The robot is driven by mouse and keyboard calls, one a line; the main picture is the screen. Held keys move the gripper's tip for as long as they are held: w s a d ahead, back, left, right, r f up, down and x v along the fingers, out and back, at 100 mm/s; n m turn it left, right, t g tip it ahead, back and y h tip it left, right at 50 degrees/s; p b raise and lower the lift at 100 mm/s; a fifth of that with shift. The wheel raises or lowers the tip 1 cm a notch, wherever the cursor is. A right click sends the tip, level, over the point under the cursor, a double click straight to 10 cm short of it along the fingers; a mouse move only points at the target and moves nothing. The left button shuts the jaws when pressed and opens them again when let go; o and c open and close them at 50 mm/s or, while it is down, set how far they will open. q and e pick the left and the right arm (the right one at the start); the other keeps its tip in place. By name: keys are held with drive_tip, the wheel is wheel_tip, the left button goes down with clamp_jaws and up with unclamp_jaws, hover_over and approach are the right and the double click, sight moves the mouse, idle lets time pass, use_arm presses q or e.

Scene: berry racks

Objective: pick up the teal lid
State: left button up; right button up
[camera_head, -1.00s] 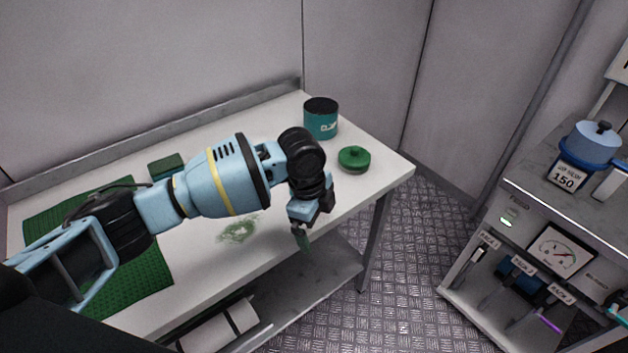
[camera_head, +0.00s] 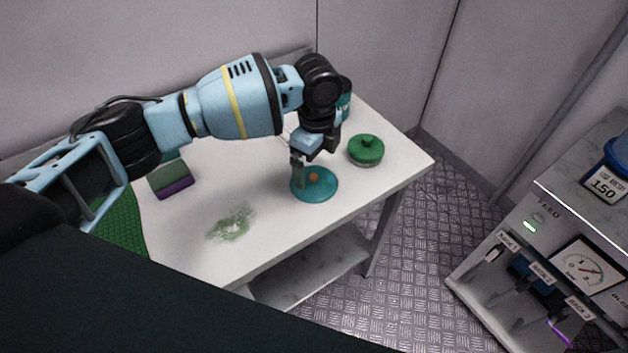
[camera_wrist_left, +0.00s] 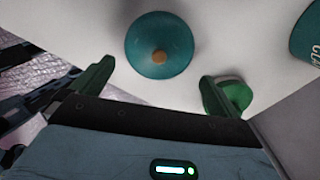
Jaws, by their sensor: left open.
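The teal lid (camera_head: 322,190) is a round disc with a small orange-brown knob, lying on the white table near its front right part. It also shows whole in the left wrist view (camera_wrist_left: 148,32), beyond the fingertips. My left gripper (camera_head: 299,168) points down at the lid, and its fingers overlap the lid's left part in the head view. In the left wrist view the gripper (camera_wrist_left: 155,80) is open, with its two green fingers wide apart and nothing between them. Whether a finger touches the lid, I cannot tell. My right gripper is not in view.
A teal canister (camera_head: 346,103) is mostly hidden behind my wrist. A sponge (camera_head: 170,180), a green mat (camera_head: 120,225) and a green smear (camera_head: 231,225) are further left. The table's front edge is close.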

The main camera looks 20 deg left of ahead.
sight(314, 176)
use_arm(q)
drive_tip(key=shift+a+f, duration=0.15)
drive_tip(key=shift+f, duration=1.15)
drive_tip(key=shift+a+f, duration=0.15)
drive_tip(key=shift+f, duration=1.1)
